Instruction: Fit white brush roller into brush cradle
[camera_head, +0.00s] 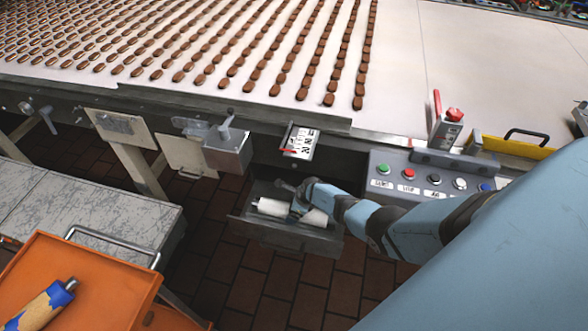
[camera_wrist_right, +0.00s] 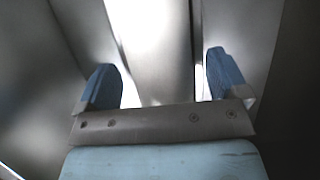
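The white brush roller (camera_head: 272,207) lies in the grey metal brush cradle (camera_head: 262,230) below the conveyor's edge. My right arm comes in from the right, and its gripper (camera_head: 302,202) is down at the roller, hiding its middle. In the right wrist view, the roller (camera_wrist_right: 150,45) runs between the two blue fingertips of my right gripper (camera_wrist_right: 165,82). The fingers are wide apart, with a bright gap beside the right one, so the gripper looks open around the roller. Whether the roller's ends are seated is not clear. My left gripper is out of view.
The conveyor (camera_head: 470,60) carries rows of brown biscuits above the cradle. A button panel (camera_head: 425,183) is right of it, and a metal box (camera_head: 228,152) hangs at its upper left.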

